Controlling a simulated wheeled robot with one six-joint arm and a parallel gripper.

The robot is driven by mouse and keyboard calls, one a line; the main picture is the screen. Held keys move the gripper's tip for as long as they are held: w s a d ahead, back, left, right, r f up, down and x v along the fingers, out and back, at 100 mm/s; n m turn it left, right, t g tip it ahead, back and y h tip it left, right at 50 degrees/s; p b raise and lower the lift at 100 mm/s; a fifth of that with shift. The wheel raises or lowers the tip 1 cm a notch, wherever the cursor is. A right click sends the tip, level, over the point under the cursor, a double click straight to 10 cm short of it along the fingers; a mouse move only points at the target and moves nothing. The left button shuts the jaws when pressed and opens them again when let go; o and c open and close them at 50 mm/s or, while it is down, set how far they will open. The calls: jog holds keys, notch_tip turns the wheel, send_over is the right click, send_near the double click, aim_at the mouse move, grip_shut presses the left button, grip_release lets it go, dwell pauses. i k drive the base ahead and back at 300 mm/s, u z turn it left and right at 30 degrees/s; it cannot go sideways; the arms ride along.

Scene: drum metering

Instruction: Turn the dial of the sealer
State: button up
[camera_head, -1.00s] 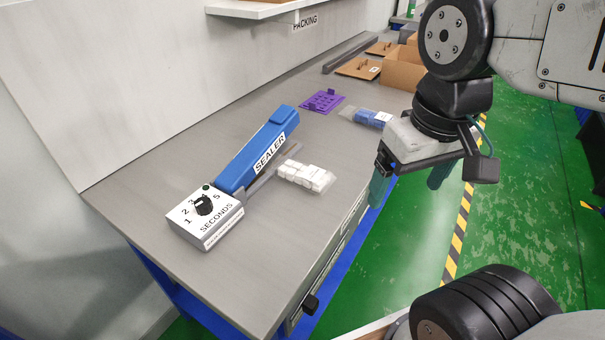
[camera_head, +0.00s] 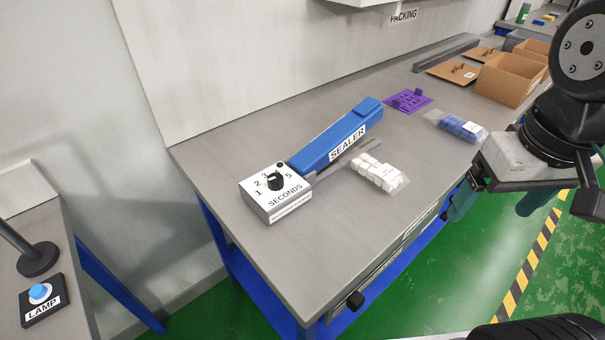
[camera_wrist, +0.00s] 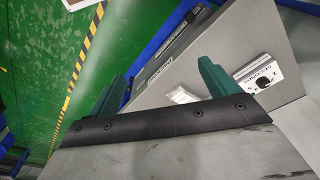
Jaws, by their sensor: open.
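The sealer has a blue arm (camera_head: 335,138) labelled SEALER and a white control box (camera_head: 274,194) marked SECONDS. Its black dial (camera_head: 275,181) sits on the box top among the numbers 1, 2, 3 and 5. The sealer stands near the left end of the grey bench (camera_head: 320,255). My gripper (camera_head: 497,205) is off the bench's front edge, well to the right of the dial and empty. In the wrist view its two green fingers (camera_wrist: 160,88) are spread apart, and the control box (camera_wrist: 259,76) with the dial (camera_wrist: 264,84) shows beyond the right finger.
A bag of white pieces (camera_head: 379,173) lies beside the sealer. A LAMP button (camera_head: 40,292) is on a separate table at left. The bench front-left is clear.

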aim_at(275, 180)
jog(key=z, duration=0.15)
jog(key=k, duration=0.85)
jog(key=u, duration=0.7)
jog(key=i, duration=0.95)
jog(key=z, duration=0.05)
